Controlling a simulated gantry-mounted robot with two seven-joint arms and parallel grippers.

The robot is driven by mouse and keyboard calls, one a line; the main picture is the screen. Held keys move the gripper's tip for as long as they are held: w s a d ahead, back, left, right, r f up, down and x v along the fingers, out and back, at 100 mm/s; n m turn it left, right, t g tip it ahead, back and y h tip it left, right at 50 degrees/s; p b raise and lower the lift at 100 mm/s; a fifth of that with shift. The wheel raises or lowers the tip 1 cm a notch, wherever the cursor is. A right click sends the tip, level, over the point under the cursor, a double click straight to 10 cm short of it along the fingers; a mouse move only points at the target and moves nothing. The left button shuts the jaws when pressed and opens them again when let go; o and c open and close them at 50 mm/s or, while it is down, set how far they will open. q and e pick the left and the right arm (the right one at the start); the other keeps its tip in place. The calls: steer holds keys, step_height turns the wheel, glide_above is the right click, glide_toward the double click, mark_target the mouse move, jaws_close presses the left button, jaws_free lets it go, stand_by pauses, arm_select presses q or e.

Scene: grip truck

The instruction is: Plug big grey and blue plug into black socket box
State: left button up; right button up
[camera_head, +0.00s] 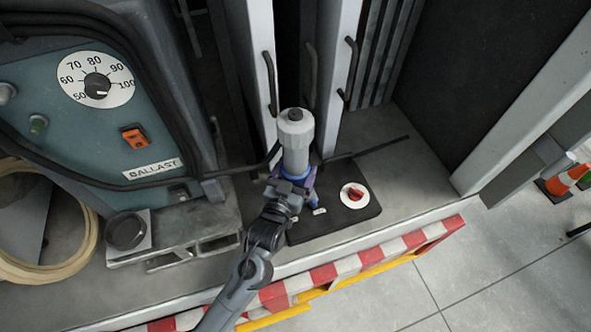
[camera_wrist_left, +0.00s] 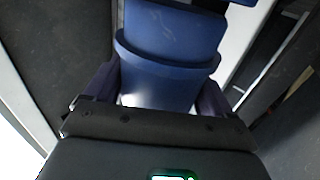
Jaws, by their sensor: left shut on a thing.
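The big plug (camera_head: 295,140) has a grey body and a blue lower part, and it stands roughly upright in the head view. My left gripper (camera_head: 294,182) is shut on its blue lower part. The left wrist view shows the blue part (camera_wrist_left: 165,55) between the two fingers. The black socket box (camera_head: 368,208) lies flat on the grey deck, with a red knob (camera_head: 356,194) on a white disc. The plug and gripper are over the box's left part. The gripper hides the plug's lower end and the socket, so I cannot tell whether they touch. My right gripper is not in view.
A teal ballast panel (camera_head: 60,125) with a dial stands on the left. Metal doors with black handles (camera_head: 269,84) rise behind the plug. A black cable (camera_head: 380,147) runs right from behind the box. A red-and-white striped edge (camera_head: 370,254) bounds the deck in front.

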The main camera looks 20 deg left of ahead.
mark_target(291, 173)
arm_select(q)
steer(key=shift+f, duration=0.25)
stand_by(0.3)
steer(key=shift+r, duration=0.1)
steer(key=shift+r+p, duration=1.2)
steer(key=shift+p, duration=0.15)
steer(key=shift+r+p, duration=0.75)
steer(key=shift+p, duration=0.05)
steer(key=shift+f+b, duration=0.4)
steer(key=shift+f, duration=0.55)
steer(key=shift+f, duration=0.3)
